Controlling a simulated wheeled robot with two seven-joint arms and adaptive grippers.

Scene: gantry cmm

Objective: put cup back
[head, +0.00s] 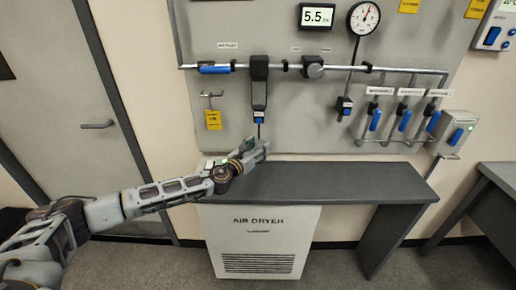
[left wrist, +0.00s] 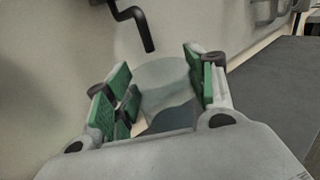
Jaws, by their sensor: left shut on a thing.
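My left gripper (head: 256,152) is below the black filter unit (head: 259,92) on the wall panel, just above the rear of the dark bench. In the left wrist view my left gripper (left wrist: 160,97) is shut on a clear, pale cup (left wrist: 165,75), its green pads on either side. The lower part of the cup looks darker and bluish; I cannot tell whether that is liquid. A black bent tube (left wrist: 138,28) hangs just above the cup, apart from it in the picture. In the head view I cannot make out the cup. My right gripper is out of view.
A yellow tag (head: 213,120) hangs left of the filter. Blue-handled valves (head: 404,120) and a switch box (head: 456,132) are at right. A grey door (head: 85,110) is at left.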

